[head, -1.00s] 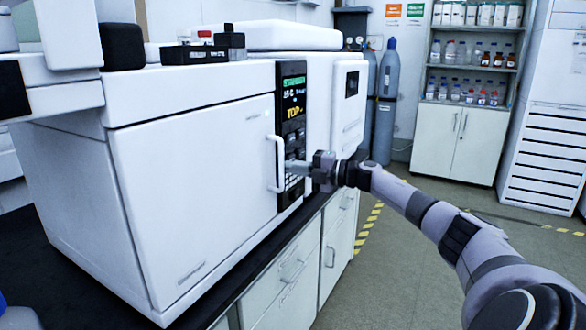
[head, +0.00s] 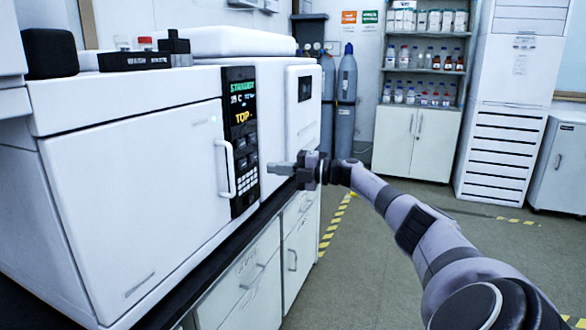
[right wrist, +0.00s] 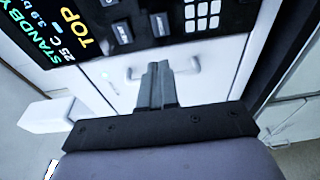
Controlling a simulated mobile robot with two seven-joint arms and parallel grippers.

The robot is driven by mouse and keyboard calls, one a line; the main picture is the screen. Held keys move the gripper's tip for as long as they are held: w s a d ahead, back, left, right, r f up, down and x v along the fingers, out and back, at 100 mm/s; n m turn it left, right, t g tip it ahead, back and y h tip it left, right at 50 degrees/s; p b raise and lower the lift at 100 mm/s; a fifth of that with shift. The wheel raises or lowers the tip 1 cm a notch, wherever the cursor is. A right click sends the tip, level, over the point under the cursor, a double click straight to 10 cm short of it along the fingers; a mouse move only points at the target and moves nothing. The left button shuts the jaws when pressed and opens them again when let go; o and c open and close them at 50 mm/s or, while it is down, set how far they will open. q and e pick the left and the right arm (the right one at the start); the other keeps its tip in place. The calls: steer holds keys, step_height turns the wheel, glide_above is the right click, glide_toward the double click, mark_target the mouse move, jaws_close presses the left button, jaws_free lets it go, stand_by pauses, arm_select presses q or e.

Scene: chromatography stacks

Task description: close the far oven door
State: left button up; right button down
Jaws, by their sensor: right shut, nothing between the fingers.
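A white oven with a large front door (head: 130,200) fills the left of the head view. Its door looks flush with the black control panel (head: 240,140), and a vertical white handle (head: 227,168) sits at its right edge. I cannot tell for sure whether this is the far oven. My right gripper (head: 272,168) is shut and empty, right of the panel in the head view. The panel (right wrist: 130,25) shows STANDBY there. My left gripper is not in view.
Another white unit with a small screen (head: 303,110) stands behind the oven. Drawers and cabinets (head: 240,285) lie under the dark bench edge. Gas cylinders (head: 346,110) and a bottle shelf (head: 425,80) stand at the back. Open floor (head: 375,270) lies to the right.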

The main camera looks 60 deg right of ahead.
steer(key=d, duration=0.1)
steer(key=s+d+b, duration=0.1)
steer(key=d+b, duration=0.1)
steer(key=d, duration=0.1)
steer(key=shift+s, duration=0.3)
steer(key=shift+s, duration=0.1)
stand_by(0.5)
